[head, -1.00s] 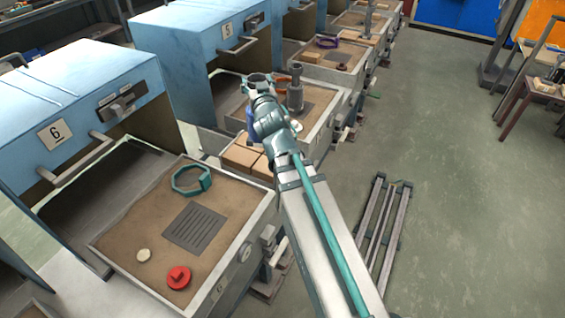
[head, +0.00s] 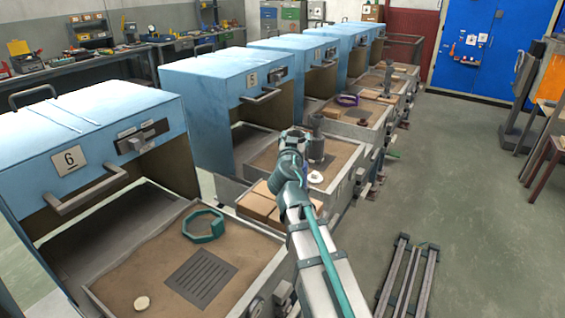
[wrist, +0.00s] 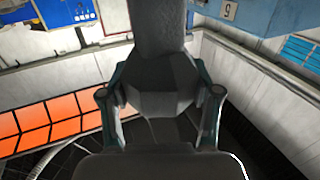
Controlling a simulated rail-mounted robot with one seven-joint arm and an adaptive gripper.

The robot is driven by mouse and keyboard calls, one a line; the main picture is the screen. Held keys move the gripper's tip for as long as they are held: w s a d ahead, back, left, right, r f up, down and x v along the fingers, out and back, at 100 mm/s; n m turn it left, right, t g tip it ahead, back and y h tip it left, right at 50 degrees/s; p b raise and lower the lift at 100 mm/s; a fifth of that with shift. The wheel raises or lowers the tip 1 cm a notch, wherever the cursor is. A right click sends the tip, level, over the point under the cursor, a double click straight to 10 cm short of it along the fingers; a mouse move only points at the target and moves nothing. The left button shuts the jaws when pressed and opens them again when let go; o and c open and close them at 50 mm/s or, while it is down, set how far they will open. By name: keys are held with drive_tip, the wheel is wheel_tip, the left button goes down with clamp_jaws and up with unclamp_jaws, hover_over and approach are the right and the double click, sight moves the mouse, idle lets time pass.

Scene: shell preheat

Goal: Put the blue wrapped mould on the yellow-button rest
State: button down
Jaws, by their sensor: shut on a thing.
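My gripper (wrist: 160,95) is shut on a dark grey faceted body (wrist: 164,75), with a finger on each side of it. No blue wrapping shows on that body, so I cannot tell for certain that it is the blue wrapped mould. In the head view my gripper (head: 293,140) is over the sand tray (head: 345,165) in front of furnace 5, and my arm hides most of what it holds. A tall grey post (head: 316,145) stands on that tray, just right of my gripper. I see no yellow button in either view now.
The tray of furnace 6 (head: 150,260) bears a teal octagonal ring (head: 203,224), a dark slotted plate (head: 200,276) and a cream disc (head: 142,303). Tan blocks (head: 258,205) lie between the trays. A white disc (head: 315,177) lies by my arm. Open floor (head: 450,200) is at the right.

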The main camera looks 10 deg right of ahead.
drive_tip(key=w, duration=0.1)
drive_tip(key=w+a+f, duration=0.1)
drive_tip(key=w, duration=0.2)
drive_tip(key=shift+a+f, duration=0.15)
drive_tip(key=shift+f, duration=0.1)
drive_tip(key=w+a+f, duration=0.1)
drive_tip(key=w+f, duration=0.3)
drive_tip(key=f, duration=0.5)
drive_tip(key=shift+a+p, duration=0.2)
drive_tip(key=shift+p, duration=0.25)
drive_tip(key=shift+w+f, duration=0.1)
drive_tip(key=shift+f, duration=0.05)
drive_tip(key=shift+c, duration=1.2)
unclamp_jaws()
